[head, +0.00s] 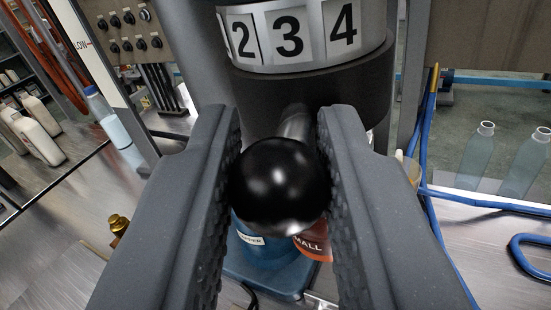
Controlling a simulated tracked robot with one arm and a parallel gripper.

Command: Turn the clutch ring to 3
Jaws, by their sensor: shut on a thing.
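The clutch ring (355,90) is a dark cylinder in the upper middle, under a pale band (292,60) with the numbers 2, 3 and 4. The 3 faces me near the middle, the 2 is to its left and the 4 to its right. A lever with a glossy black ball knob (279,187) sticks out from the ring toward me. My gripper (279,170) is shut on the knob, with one ridged finger on each side. The knob hides part of the lever and the things below.
Below the knob are a blue container (265,246) and a red one (314,243), both with labels. Clear bottles (477,155) and a blue hose (424,150) are at the right. A switch panel (127,32) is at the upper left.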

